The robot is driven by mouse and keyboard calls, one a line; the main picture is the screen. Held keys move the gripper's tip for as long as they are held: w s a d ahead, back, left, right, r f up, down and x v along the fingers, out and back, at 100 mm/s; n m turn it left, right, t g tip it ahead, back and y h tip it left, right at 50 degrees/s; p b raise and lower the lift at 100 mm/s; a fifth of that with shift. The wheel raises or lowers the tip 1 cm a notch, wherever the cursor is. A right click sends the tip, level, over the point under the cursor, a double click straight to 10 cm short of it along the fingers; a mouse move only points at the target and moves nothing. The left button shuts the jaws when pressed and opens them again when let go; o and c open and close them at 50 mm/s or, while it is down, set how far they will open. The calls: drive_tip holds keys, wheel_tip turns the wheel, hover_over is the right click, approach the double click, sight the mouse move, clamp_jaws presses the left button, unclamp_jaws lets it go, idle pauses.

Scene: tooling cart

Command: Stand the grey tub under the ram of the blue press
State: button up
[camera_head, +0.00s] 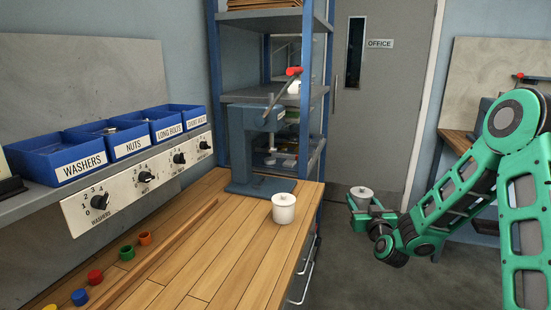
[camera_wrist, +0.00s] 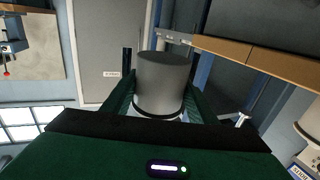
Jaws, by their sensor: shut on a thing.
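My gripper (camera_head: 360,204) is shut on a grey tub (camera_wrist: 162,82), a plain cylinder held between its two dark green fingers in the wrist view. In the head view the held tub (camera_head: 362,193) looks pale with a small knob on top; it is roughly upright, off the bench's right edge, in front of the door. The blue press (camera_head: 243,140) stands at the far end of the wooden bench, with a red-knobbed lever. The press is left of my gripper, with a gap between.
Blue bins (camera_head: 75,160) and a dial panel (camera_head: 135,180) line the left. A wooden strip and coloured caps lie nearer. A blue-framed shelf (camera_head: 311,100) rises behind the press.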

drive_tip(key=shift+d+f, duration=0.3)
drive_tip(key=s+f, duration=0.4)
drive_tip(key=f, duration=0.3)
drive_tip(key=s+f, duration=0.4)
drive_tip(key=f, duration=0.4)
drive_tip(key=shift+f, duration=0.2)
